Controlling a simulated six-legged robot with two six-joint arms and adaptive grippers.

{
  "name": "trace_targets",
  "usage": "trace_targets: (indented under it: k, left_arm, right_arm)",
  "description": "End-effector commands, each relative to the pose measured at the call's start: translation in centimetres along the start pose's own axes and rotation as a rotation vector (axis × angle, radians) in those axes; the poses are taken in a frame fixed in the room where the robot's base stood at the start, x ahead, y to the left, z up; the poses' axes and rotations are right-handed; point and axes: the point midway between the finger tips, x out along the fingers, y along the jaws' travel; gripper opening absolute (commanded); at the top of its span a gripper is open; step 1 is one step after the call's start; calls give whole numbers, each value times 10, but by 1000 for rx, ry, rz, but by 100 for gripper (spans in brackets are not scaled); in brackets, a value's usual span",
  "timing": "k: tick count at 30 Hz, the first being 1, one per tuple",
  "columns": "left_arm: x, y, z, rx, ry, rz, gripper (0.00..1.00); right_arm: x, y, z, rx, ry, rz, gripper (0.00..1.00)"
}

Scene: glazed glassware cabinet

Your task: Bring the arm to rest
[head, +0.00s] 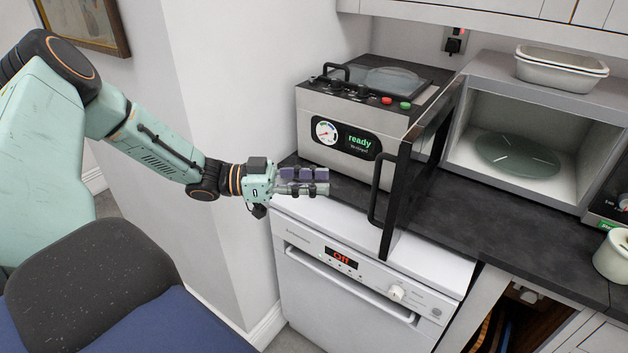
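The fingers point right and lie close together, with purple-grey pads showing. I see no object between them, but the angle does not show whether they meet. My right gripper is not in the view.
The steel appliance (340,125) reads "ready". The microwave (535,130) stands open, its dark door (392,205) jutting over the counter edge right of my gripper. The dishwasher (350,275) reads "Off". A cream mug (612,257) stands at the right. A wall lies behind the arm.

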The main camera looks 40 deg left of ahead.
Motion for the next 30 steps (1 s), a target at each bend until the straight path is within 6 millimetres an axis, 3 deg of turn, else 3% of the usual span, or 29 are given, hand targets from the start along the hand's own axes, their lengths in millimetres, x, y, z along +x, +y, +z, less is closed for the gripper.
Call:
trace_targets:
  k: [15,23,26,30]
  left_arm:
    - [0,-1,1,20,-6,-4,35]
    - [12,-38,3,-82,13,-278,35]
    - [24,-43,19,-171,-14,-372,35]
    - [41,-35,60,-310,-100,-481,35]
  right_arm:
    - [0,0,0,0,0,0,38]
    - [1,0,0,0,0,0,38]
    - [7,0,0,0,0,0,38]
    - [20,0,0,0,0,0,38]
